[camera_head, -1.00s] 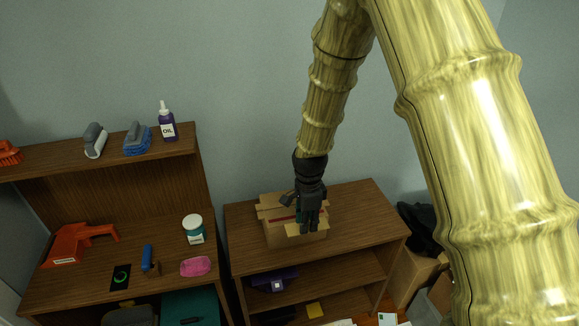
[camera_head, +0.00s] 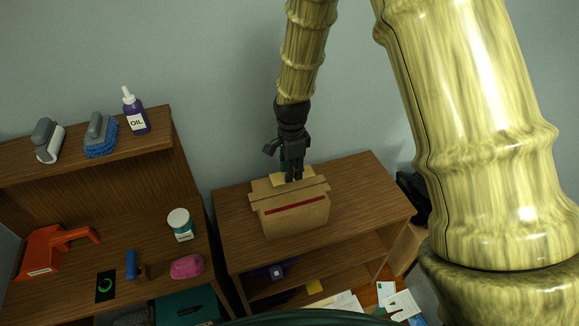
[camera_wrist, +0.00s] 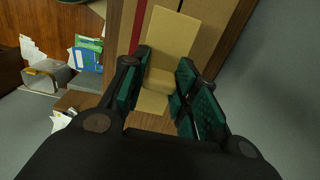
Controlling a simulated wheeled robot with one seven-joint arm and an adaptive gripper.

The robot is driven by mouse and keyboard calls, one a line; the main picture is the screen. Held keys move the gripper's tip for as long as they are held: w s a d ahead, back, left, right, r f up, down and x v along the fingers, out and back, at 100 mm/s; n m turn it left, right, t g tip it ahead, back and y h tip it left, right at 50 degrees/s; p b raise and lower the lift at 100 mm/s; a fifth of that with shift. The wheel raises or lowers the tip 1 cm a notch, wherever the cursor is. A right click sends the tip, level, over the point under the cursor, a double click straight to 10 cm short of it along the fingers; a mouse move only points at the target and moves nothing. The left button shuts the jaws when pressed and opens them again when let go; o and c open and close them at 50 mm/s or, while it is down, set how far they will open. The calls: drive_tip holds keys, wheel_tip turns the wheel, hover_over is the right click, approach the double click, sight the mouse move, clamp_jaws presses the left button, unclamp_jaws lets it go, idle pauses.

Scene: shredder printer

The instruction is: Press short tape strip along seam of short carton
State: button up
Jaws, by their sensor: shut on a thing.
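The short carton (camera_head: 297,217) is a brown cardboard box with raised top flaps and a red stripe (camera_head: 295,205) on its side, standing on a wooden shelf unit. My gripper (camera_head: 292,176) points down at the carton's far top edge. In the wrist view, my gripper (camera_wrist: 161,92) has its teal-padded fingers closed around a pale tan strip (camera_wrist: 170,38), which looks like the short tape strip. The strip lies over the carton's cardboard (camera_wrist: 218,22). In the head view, only a pale piece of it (camera_head: 279,181) shows beside the fingers. Whether it touches the seam is unclear.
A wooden desk on the left holds an orange tool (camera_head: 45,250), a white-lidded jar (camera_head: 180,224) and a pink item (camera_head: 187,266). An oil bottle (camera_head: 134,112) stands on its upper shelf. The shelf top (camera_head: 370,190) right of the carton is clear.

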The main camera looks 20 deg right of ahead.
drive_tip(key=shift+w+a+f, duration=0.2)
drive_tip(key=shift+w+f, duration=0.65)
drive_tip(key=shift+f, duration=0.3)
drive_tip(key=shift+f+b, duration=0.3)
drive_tip(key=shift+s+d+f, duration=0.1)
drive_tip(key=shift+s+f, duration=0.25)
drive_tip(key=shift+f, duration=0.05)
drive_tip(key=shift+f+b, duration=0.25)
drive_tip(key=shift+b, duration=0.15)
drive_tip(key=shift+w+f, duration=0.2)
drive_tip(key=shift+f, duration=0.6)
drive_tip(key=shift+f+b, duration=0.6)
drive_tip(key=shift+f, duration=0.35)
drive_tip(key=shift+s, duration=0.1)
